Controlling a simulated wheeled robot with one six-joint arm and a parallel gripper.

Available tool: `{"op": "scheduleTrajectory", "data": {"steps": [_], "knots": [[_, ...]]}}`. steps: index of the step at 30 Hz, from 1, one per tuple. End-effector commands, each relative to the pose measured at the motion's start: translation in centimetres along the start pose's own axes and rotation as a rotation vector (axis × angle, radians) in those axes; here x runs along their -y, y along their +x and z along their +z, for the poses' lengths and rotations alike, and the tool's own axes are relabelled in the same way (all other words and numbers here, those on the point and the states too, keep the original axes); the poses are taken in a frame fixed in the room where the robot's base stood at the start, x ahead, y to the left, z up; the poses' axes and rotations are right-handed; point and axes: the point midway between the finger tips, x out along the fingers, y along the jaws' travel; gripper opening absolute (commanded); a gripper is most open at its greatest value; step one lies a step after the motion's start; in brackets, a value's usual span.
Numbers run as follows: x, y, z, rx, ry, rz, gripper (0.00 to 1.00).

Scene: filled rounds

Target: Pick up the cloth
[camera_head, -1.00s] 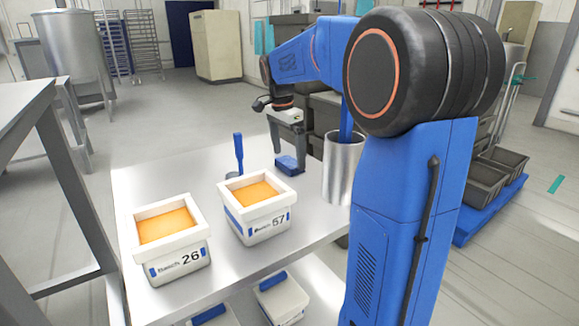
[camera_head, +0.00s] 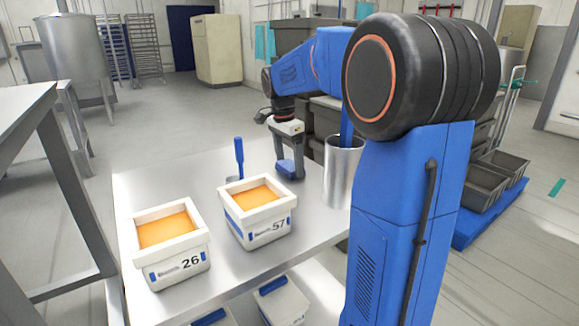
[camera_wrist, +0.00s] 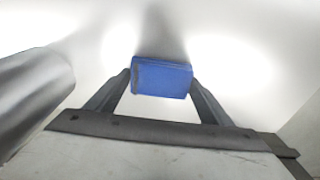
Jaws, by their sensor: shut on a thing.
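The cloth (camera_wrist: 162,77) is a small folded blue block in the wrist view, between my two fingertips. In the head view the cloth (camera_head: 287,167) is at the table top, beyond the tub marked 57. My gripper (camera_head: 289,165) points down over it, and the wrist view shows my gripper (camera_wrist: 161,84) with a finger against each side of the cloth. It is shut on the cloth. Whether the cloth touches the table is hard to tell.
The metal table (camera_head: 200,170) holds two white tubs with orange contents, tub 26 (camera_head: 178,273) and tub 57 (camera_head: 262,236). A blue-handled tool (camera_head: 239,158) stands behind them. A metal cylinder (camera_head: 342,180) stands close to the right of my gripper; it also shows in the wrist view (camera_wrist: 33,95).

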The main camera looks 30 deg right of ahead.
Motion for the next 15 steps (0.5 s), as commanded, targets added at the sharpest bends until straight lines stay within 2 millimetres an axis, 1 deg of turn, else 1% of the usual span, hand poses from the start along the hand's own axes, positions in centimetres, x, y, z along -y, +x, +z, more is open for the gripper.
{"op": "scheduleTrajectory", "data": {"steps": [5,12,15], "knots": [[0.1,-2.2,-0.3,-0.001,0.001,-0.003,0.48],[0.1,-6.5,-0.8,-0.001,0.000,-0.004,0.48],[0.1,-8.0,-1.0,-0.001,0.000,-0.003,0.48]]}}
